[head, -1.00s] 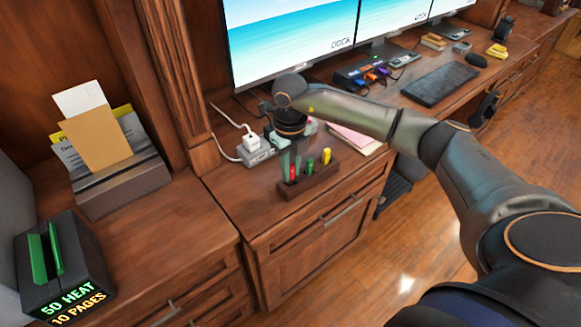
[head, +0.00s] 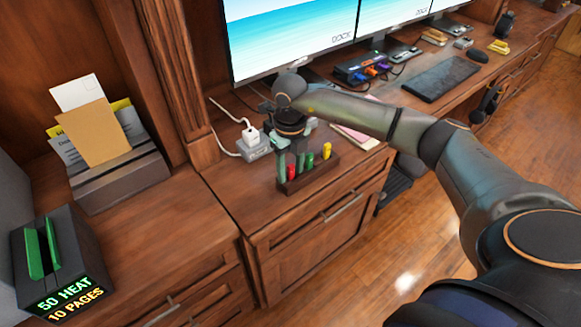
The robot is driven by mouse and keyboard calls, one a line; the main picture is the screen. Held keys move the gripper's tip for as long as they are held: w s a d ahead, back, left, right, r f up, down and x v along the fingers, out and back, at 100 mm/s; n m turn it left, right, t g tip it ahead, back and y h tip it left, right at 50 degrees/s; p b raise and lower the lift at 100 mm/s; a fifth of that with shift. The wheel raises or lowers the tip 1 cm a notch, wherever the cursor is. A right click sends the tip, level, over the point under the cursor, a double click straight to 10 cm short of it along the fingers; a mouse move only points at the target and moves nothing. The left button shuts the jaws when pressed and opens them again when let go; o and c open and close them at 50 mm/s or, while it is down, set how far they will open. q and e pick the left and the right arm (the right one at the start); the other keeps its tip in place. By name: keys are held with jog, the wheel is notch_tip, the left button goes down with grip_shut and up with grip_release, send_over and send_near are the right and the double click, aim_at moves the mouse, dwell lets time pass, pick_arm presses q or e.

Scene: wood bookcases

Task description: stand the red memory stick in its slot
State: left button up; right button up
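The red memory stick (head: 292,172) stands upright in the left end of a dark wooden holder (head: 312,181) on the desk. A green stick (head: 309,161) and a yellow stick (head: 326,151) stand in the same holder to its right. My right gripper (head: 291,167) points down over the holder's left end. Its fingers are spread, one on each side of the red stick, with a gap visible beside it. The stick's lower end is hidden in the holder. My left gripper is not in view.
A white power strip with a plug (head: 252,144) lies behind the holder. Pink papers (head: 356,138) lie to its right. A letter sorter (head: 120,180) and a black laminator-like box (head: 60,265) stand at left. The desk top left of the holder is clear.

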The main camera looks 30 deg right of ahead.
dwell(0.3)
jog(key=shift+r, duration=0.8)
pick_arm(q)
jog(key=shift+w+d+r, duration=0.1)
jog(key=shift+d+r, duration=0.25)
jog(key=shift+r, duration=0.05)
pick_arm(e)
notch_tip(320, 180, up, 11)
